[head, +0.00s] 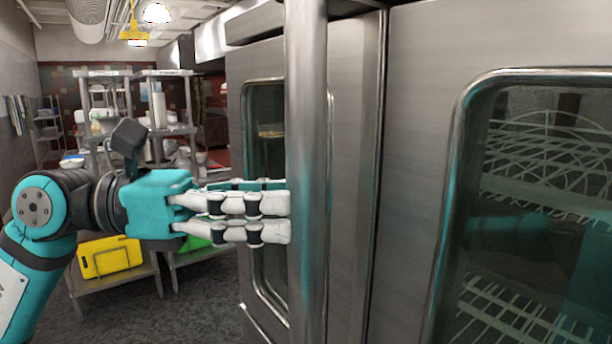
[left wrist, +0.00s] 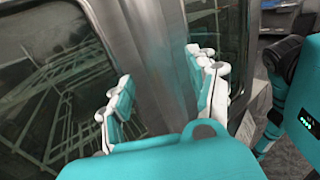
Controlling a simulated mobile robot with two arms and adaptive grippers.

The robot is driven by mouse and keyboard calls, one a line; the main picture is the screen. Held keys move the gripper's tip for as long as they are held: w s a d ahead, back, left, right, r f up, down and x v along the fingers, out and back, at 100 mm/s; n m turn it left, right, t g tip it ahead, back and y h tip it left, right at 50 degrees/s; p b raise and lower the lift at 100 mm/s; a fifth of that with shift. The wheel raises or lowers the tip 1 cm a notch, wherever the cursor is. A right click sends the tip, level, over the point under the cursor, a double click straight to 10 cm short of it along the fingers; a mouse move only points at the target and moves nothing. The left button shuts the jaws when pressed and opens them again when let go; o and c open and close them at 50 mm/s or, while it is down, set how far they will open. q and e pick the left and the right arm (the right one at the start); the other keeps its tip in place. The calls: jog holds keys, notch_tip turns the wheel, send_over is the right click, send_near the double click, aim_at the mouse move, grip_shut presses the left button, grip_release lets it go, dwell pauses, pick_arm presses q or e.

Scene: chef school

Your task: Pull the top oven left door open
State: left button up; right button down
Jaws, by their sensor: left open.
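The oven's left door (head: 345,150) is grey steel with a dark window (head: 265,130). Its tall vertical handle bar (head: 307,110) stands in front of it. In the head view I cannot tell whether this door is shut or slightly ajar. My left gripper (head: 286,218) reaches in from the left, its white fingers level and its tips at the handle. In the left wrist view the gripper (left wrist: 160,95) is open, with fingers on either side of an upright steel strip; contact is unclear. My right gripper is not in view.
The oven's right door (head: 415,160) has a large window showing wire racks (head: 545,165). Steel shelving (head: 135,75) stands at the back left. A yellow board or bin (head: 110,257) sits on a low shelf. Dark floor (head: 200,305) is clear left of the oven.

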aim_at(309, 201)
pick_arm(q)
jog(key=shift+d+p, duration=0.55)
jog(key=shift+d, duration=1.45)
grip_shut()
jog(key=shift+d, duration=0.1)
